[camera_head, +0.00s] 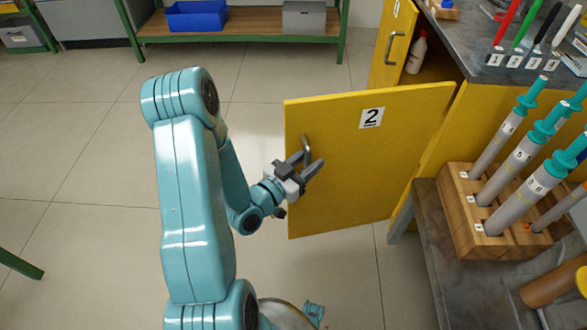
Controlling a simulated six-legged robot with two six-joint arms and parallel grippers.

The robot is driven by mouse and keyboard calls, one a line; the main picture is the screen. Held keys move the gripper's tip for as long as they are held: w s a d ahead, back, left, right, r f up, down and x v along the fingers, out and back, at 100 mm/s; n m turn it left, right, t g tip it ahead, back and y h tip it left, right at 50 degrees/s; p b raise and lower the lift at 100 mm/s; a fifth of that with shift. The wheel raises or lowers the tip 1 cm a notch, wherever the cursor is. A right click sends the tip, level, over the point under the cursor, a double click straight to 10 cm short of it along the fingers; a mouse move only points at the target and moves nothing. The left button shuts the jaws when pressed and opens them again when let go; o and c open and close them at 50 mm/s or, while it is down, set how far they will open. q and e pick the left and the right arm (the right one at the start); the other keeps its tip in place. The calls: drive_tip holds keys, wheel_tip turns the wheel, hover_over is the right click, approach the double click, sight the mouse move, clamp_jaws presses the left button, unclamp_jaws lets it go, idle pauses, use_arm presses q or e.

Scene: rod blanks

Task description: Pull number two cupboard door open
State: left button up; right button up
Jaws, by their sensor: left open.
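The yellow cupboard door marked 2 (372,165) stands swung open, its free edge to the left and its hinge side at the right by the cupboard. A grey bar handle (307,146) is near its free edge. My left gripper (313,165) is open in front of the door, beside the handle in the picture. Its fingers overlap the handle's lower part, and I cannot tell whether they touch it. My right gripper is not in view.
A wooden rack (455,215) with several grey, teal-capped rods stands on the dark bench at right. Another yellow door (392,45) stands open behind, near a white bottle (417,52). A green-framed shelf (240,22) is at the back.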

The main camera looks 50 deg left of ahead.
use_arm(q)
drive_tip(key=s+d+p, duration=0.3)
drive_tip(key=s+p, duration=0.6)
drive_tip(key=s, duration=0.7)
drive_tip(key=shift+w+r, duration=0.1)
